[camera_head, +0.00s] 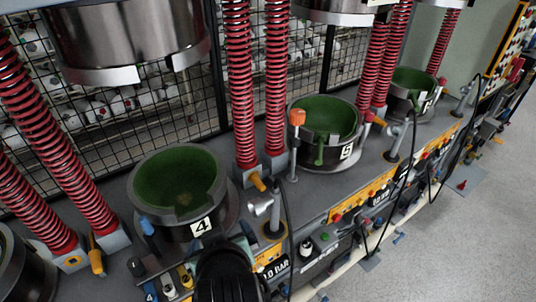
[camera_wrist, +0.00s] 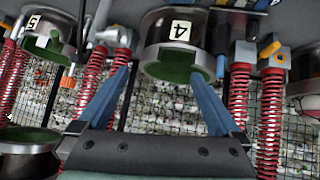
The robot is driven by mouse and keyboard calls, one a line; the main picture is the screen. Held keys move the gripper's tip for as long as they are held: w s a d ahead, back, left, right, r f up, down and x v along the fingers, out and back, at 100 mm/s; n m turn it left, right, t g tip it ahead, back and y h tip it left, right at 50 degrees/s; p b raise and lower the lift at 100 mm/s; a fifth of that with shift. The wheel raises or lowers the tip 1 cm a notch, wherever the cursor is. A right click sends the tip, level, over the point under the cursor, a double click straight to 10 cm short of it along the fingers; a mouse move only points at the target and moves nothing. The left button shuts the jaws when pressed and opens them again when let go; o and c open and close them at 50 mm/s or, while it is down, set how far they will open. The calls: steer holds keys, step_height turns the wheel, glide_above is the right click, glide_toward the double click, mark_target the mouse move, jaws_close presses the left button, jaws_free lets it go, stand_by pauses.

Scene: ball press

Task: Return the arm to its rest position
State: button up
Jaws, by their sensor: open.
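In the wrist view, which looks upside down, my gripper (camera_wrist: 161,74) shows as two blue fingers set wide apart with nothing between them. The cup marked 4 (camera_wrist: 160,45) shows beyond and between the fingertips. In the head view, the dark end of my arm (camera_head: 228,274) is low in the middle, in front of the green-lined cup marked 4 (camera_head: 176,182). The inside of that cup looks empty. I cannot make out clearly in the head view where the fingers are.
Cup 5 (camera_head: 325,120) stands farther right, with an orange-topped post (camera_head: 297,117) beside it. Red springs (camera_head: 275,80) rise behind the cups, and a metal press head (camera_head: 130,38) hangs above. A control panel (camera_head: 365,198) runs along the bench front. Grey floor (camera_head: 480,215) is open at right.

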steer(key=w+d+r+m+t+b, duration=0.15)
steer(key=r+t, duration=0.35)
steer(key=r, duration=0.7)
steer(key=w+d+r+m+t, duration=0.1)
steer(key=w+d+r+t, duration=0.25)
steer(key=r, duration=0.85)
steer(key=s+d+r+m+t+h, duration=0.1)
steer(key=s+r+t, duration=0.3)
steer(key=r, duration=0.6)
steer(key=s+d+r+m+t+h+b, duration=0.1)
steer(key=s+r+t, duration=0.4)
steer(key=r, duration=0.5)
steer(key=shift+s+d+r+m+h+b, duration=0.2)
steer(key=shift+s+d+m+h+b, duration=0.15)
steer(key=shift+s+d, duration=0.7)
steer(key=shift+s+a+t, duration=0.15)
steer(key=shift+a+t, duration=0.1)
